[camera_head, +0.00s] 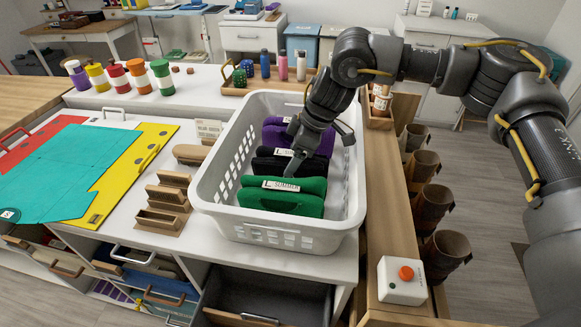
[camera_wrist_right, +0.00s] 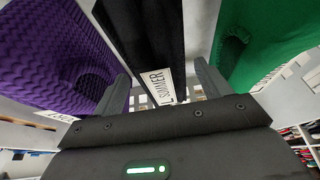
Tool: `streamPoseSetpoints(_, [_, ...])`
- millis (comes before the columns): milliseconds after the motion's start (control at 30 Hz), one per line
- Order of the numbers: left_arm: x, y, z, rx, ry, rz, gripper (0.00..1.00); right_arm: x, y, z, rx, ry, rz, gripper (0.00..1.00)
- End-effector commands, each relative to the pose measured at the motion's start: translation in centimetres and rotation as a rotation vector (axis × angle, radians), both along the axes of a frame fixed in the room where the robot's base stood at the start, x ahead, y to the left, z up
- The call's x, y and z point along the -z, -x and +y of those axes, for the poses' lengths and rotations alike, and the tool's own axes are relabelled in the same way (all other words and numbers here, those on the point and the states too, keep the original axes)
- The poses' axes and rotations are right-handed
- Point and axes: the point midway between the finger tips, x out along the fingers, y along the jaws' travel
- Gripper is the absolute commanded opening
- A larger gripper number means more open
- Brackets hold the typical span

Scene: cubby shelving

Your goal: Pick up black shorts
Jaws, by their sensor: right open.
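The black shorts (camera_head: 262,167) stand folded in the white laundry basket (camera_head: 208,190), between purple shorts (camera_head: 275,132) and green shorts (camera_head: 282,205). My right gripper (camera_head: 318,147) reaches down into the basket at the black shorts, and part of them is hidden behind it. In the right wrist view the black shorts (camera_wrist_right: 150,35), with a white "L SUMMER" label, hang between the two open fingers (camera_wrist_right: 162,92). The purple shorts (camera_wrist_right: 55,55) are left of the fingers and the green shorts (camera_wrist_right: 262,40) right. I cannot tell whether the fingers touch the cloth. My left gripper is not in view.
The basket walls surround the gripper closely. Wooden holders (camera_head: 163,200) stand left of the basket, and a tray with bottles (camera_head: 282,66) is behind it. Coloured sheets (camera_head: 75,170) lie at the left.

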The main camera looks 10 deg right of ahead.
Motion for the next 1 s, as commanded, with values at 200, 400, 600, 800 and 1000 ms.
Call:
streamPoseSetpoints(200, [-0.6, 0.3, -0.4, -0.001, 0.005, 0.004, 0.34, 2.8, -0.3, 1.2, 0.001, 0.001, 0.002, 0.76])
streamPoseSetpoints(400, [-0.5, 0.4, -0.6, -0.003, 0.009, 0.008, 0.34, 3.5, -0.4, 1.4, 0.001, 0.001, 0.001, 0.76])
streamPoseSetpoints(600, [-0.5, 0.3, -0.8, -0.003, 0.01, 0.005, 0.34, 3.5, -0.4, 1.4, 0.001, 0.001, 0.001, 0.67])
streamPoseSetpoints(800, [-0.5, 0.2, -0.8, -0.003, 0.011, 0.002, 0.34, 3.5, -0.4, 1.4, 0.001, 0.001, 0.001, 0.41])
streamPoseSetpoints(1000, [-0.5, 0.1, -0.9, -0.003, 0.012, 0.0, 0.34, 3.4, -0.4, 1.4, 0.001, 0.0, -0.001, 0.23])
